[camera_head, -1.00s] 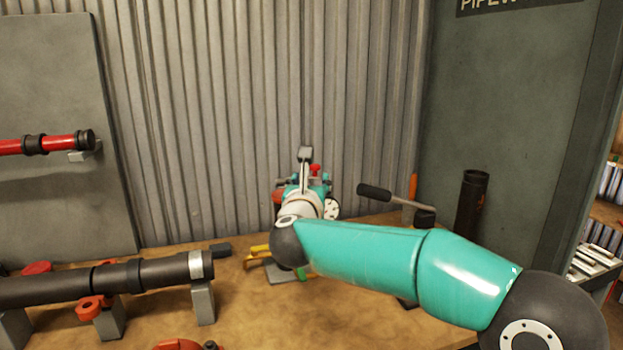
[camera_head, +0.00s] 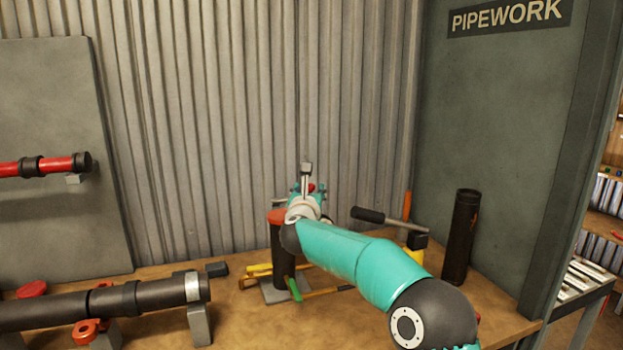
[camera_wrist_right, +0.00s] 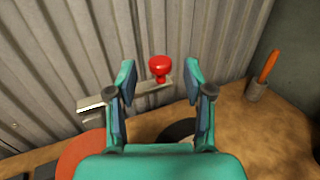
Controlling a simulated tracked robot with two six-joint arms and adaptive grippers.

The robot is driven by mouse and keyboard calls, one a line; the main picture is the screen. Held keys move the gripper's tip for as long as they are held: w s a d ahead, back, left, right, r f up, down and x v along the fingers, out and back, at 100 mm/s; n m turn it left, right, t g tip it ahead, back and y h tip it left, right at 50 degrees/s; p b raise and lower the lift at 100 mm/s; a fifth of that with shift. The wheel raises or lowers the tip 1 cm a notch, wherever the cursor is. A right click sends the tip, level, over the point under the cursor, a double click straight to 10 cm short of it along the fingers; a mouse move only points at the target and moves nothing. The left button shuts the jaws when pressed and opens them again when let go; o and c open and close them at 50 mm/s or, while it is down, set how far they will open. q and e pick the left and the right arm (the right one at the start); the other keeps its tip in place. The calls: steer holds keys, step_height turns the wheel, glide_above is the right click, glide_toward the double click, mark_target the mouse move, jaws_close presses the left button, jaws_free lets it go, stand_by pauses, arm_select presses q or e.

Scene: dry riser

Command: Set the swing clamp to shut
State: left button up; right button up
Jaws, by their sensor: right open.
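The swing clamp shows in the right wrist view as a flat grey bar (camera_wrist_right: 97,104) with a red knob (camera_wrist_right: 160,67) on it. In the head view, a bit of the red knob (camera_head: 311,187) shows behind my gripper; the rest of the clamp is mostly hidden by my arm. My right gripper (camera_wrist_right: 160,76) is open, its teal fingers on either side of the knob in the wrist view. Whether they touch it I cannot tell. In the head view the right gripper (camera_head: 308,190) is at the back of the bench, near the corrugated wall. My left gripper is not in view.
A dark cylinder with a red top (camera_head: 278,216) stands just left of my gripper. A long dark pipe (camera_head: 130,299) lies on supports at left.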

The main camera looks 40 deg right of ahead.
mark_target(310, 188)
steer(key=shift+p+x, duration=0.7)
steer(key=shift+x, duration=1.2)
jaws_close()
